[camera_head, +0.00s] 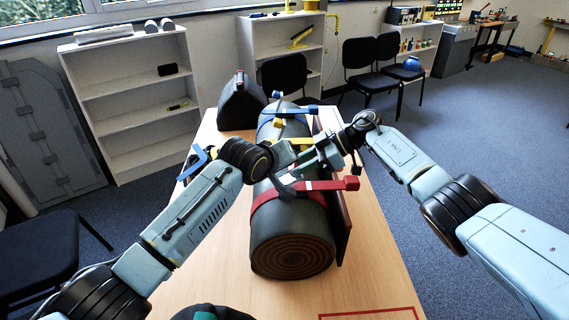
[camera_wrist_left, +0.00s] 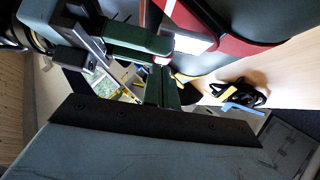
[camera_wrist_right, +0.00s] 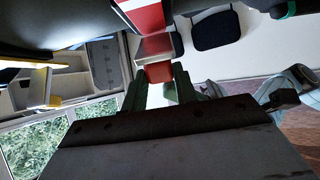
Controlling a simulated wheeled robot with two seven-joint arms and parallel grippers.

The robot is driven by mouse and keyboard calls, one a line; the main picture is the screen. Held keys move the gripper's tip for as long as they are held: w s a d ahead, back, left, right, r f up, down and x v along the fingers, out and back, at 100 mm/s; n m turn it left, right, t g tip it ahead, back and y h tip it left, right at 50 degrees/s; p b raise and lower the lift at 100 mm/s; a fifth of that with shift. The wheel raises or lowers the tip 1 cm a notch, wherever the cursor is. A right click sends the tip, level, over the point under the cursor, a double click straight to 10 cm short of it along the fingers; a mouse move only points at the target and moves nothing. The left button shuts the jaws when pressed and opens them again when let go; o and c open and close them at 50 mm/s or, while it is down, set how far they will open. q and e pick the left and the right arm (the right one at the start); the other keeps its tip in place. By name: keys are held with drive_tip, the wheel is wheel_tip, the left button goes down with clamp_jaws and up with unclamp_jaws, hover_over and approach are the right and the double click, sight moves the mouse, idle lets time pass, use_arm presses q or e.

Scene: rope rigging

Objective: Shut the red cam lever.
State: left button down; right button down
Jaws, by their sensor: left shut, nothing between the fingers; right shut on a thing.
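A red strap (camera_head: 262,200) wraps the near end of a dark grey roll (camera_head: 288,220) on the table. A pale and red buckle part (camera_head: 308,185) lies on its top. I cannot clearly make out the red cam lever or its angle there, as my arms crowd it. A red strap end (camera_head: 351,183) juts right. In the right wrist view, my right gripper (camera_wrist_right: 158,82) is shut on the red strap end, just off the roll. In the left wrist view, my left gripper (camera_wrist_left: 163,65) is shut and empty, close beside the red and white strap parts.
A blue strap (camera_head: 300,109) and a yellow strap (camera_head: 297,141) cross the roll farther back. A dark bag-like block (camera_head: 240,105) stands at the table's far end. A red outline (camera_head: 370,314) marks the table's front right. Bare wood (camera_head: 215,285) shows at front left.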

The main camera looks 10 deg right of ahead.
use_arm(q)
drive_tip(key=shift+d+f, duration=0.1)
drive_tip(key=shift+f, duration=0.1)
use_arm(e)
drive_tip(key=shift+r, duration=0.1)
use_arm(q)
drive_tip(key=shift+s+d+f, duration=0.1)
drive_tip(key=shift+d+f, duration=0.05)
drive_tip(key=shift+d, duration=0.05)
drive_tip(key=shift+s+d+f, duration=0.2)
drive_tip(key=shift+f, duration=0.15)
use_arm(e)
drive_tip(key=shift+a, duration=0.2)
drive_tip(key=shift+r, duration=0.1)
use_arm(q)
drive_tip(key=shift+d+f, duration=0.1)
drive_tip(key=shift+d, duration=0.1)
use_arm(e)
drive_tip(key=c, duration=1.1)
unclamp_jaws()
drive_tip(key=shift+d, duration=0.15)
use_arm(q)
drive_tip(key=shift+w, duration=0.1)
drive_tip(key=shift+a, duration=0.15)
